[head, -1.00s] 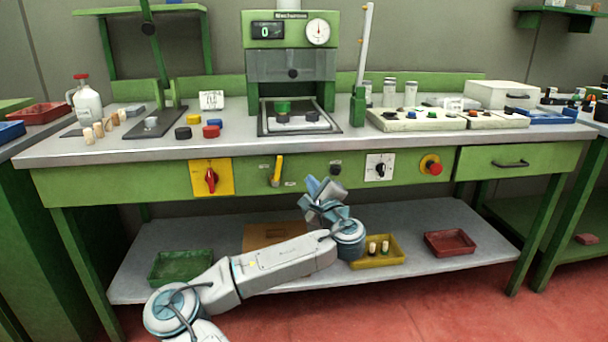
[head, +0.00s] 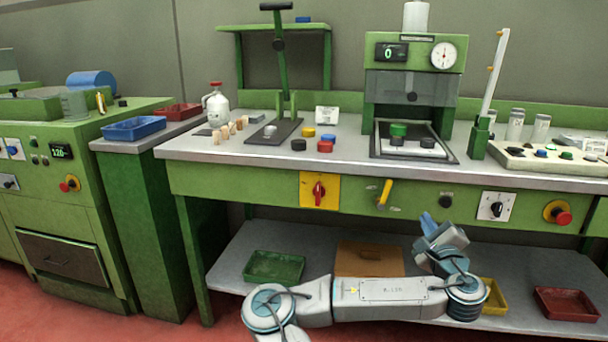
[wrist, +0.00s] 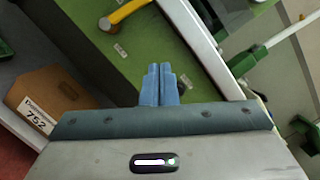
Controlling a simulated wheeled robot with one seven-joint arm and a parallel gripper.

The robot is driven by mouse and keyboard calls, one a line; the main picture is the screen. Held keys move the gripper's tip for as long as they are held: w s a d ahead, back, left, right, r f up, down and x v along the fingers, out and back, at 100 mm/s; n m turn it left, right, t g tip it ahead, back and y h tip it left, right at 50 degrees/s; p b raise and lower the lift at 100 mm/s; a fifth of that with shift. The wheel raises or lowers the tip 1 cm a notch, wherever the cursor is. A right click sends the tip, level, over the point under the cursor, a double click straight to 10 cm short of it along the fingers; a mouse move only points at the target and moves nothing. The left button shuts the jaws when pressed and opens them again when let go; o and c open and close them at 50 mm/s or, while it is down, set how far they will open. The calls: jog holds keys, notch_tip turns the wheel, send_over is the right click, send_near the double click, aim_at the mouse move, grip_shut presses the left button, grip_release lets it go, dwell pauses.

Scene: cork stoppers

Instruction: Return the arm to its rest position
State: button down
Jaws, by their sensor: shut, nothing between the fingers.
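My gripper (wrist: 160,84) is shut and empty in the wrist view, its two blue fingers side by side. In the head view my gripper (head: 427,222) is in front of the workbench, below the panel with the switches. My arm is stretched to the right, low in front of the bench's lower shelf. Several cork stoppers (head: 232,128) stand on the bench top at the left, well away from my gripper.
The bench front edge (head: 350,166) and a yellow handle (head: 385,193) are close above my gripper; the handle also shows in the wrist view (wrist: 122,14). A cardboard box (head: 350,260), a green tray (head: 274,267), a yellow tray (head: 494,296) and a red tray (head: 566,304) sit on the lower shelf.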

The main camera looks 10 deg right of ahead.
jog(key=s+d+f+m+g+h+p, duration=0.1)
jog(key=s+d+m+g+h+p, duration=0.5)
jog(key=m, duration=0.6)
jog(key=s+d+m+g+h+p, duration=0.35)
jog(key=d+m, duration=0.55)
jog(key=m, duration=0.4)
jog(key=s+a+f+m+g+y+p, duration=0.25)
jog(key=a+m+g+y+p, duration=0.2)
jog(key=a+m+p, duration=0.5)
jog(key=a+r+m+y+p, duration=0.6)
jog(key=a+r, duration=0.3)
jog(key=a, duration=0.5)
jog(key=s+a+r+m+g+y+p, duration=0.1)
jog(key=s+a+r+m+p, duration=0.1)
jog(key=s+a+r, duration=0.4)
jog(key=s+a+r+m+g+y+p, duration=0.1)
jog(key=s+a+r+m+p, duration=0.2)
jog(key=a+r, duration=0.7)
jog(key=s+r+p, duration=0.2)
jog(key=s+r, duration=0.1)
jog(key=s, duration=0.1)
jog(key=shift+s+a+g, duration=0.15)
jog(key=shift+s+g, duration=0.05)
jog(key=shift+g, duration=0.1)
